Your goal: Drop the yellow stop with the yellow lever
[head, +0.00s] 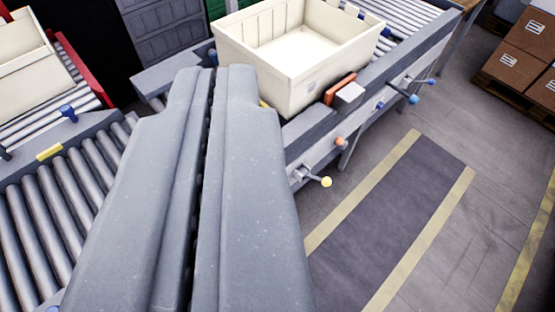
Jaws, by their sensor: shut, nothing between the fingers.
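The yellow lever (326,181) is a short rod with a yellow ball knob. It sticks out from the side of the conveyor, right of my gripper. My gripper (226,72) is shut and empty, its two long grey fingers filling the middle foreground and pointing toward the cream crate (318,80). The fingertips are apart from the yellow knob, up and to its left. A small yellow sliver (264,104) shows between my right finger and the crate. It may be the yellow stop, but my finger hides most of that spot.
An orange-red block (340,88) stands by the crate. An orange knob (341,141) and several blue knobs (413,99) line the conveyor side (360,118). Rollers (75,180) with a yellow piece (50,152) lie left. Floor (390,215) is clear at right; boxes (525,60) stand beyond.

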